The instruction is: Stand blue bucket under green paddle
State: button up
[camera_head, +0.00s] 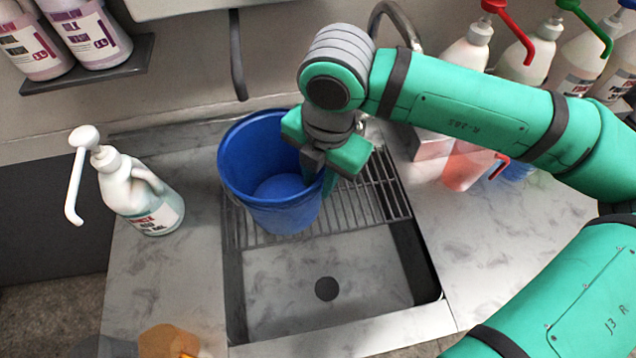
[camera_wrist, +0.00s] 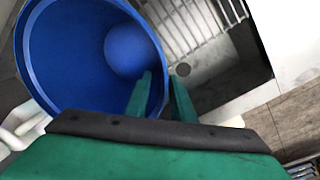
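The blue bucket (camera_head: 262,160) stands upright over the slatted grate at the back of the sink, its mouth up and looking empty. It fills the upper left of the wrist view (camera_wrist: 75,70). My gripper (camera_head: 328,190) is at its right rim. In the wrist view my gripper (camera_wrist: 160,78) has one finger inside the bucket and one outside, with the wall between. I cannot tell whether both fingers press on it. The green paddle (camera_head: 592,28) is a curved lever on a white bottle at the back right, cut by the top edge.
The sink (camera_head: 330,285) has a bare basin in front of the grate (camera_head: 375,200). A white pump bottle (camera_head: 140,190) stands on the left counter. Bottles with red paddles (camera_head: 515,30) stand beside the green one. A tap (camera_head: 395,15) rises behind my arm. The right counter (camera_head: 495,250) is clear in front.

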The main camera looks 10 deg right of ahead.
notch_tip(320, 180, up, 9)
jog(key=shift+s+d+r, duration=0.2)
jog(key=shift+s+d, duration=0.05)
jog(key=shift+s, duration=0.15)
jog(key=shift+w, duration=0.1)
dwell(0.3)
